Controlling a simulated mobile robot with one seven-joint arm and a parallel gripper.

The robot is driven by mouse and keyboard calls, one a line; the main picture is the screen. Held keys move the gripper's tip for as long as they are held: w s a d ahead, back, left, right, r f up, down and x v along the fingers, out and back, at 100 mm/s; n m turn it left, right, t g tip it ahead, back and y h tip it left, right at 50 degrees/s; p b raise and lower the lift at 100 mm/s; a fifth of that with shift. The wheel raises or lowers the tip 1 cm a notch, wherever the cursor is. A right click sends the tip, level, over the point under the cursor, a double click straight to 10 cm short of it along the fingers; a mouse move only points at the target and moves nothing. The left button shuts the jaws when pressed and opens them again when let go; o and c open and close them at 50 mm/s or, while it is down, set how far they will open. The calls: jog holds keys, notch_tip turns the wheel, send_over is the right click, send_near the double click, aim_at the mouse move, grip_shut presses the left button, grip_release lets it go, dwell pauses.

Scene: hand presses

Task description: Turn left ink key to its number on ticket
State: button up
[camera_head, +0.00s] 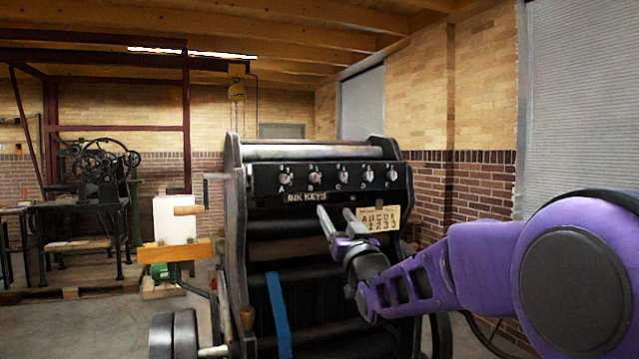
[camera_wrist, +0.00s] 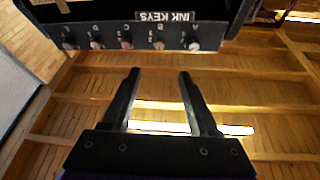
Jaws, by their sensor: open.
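The left ink key, A (camera_head: 285,179), is the leftmost of a row of pale knobs on the press's black panel; its pointer setting is too small to read. In the wrist view, which is turned over, that key (camera_wrist: 193,46) is at the right end of the row. The tan ticket (camera_head: 380,218) hangs at the right below the panel; its row of letters and numbers is too blurred to read surely. My gripper (camera_head: 335,210) is open and empty, below the middle of the row and apart from the keys. Its fingers also show in the wrist view (camera_wrist: 160,74).
The other ink keys (camera_head: 343,177) sit close beside one another on the panel. A crank with a wooden handle (camera_head: 188,210) sticks out at the press's left side. A blue strap (camera_head: 278,314) hangs on the press front. Another old press (camera_head: 98,170) stands far left.

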jog(key=p, duration=0.3)
send_near(315, 179)
jog(key=shift+m, duration=0.3)
jog(key=x, duration=0.9)
jog(key=shift+w, duration=0.2)
grip_shut()
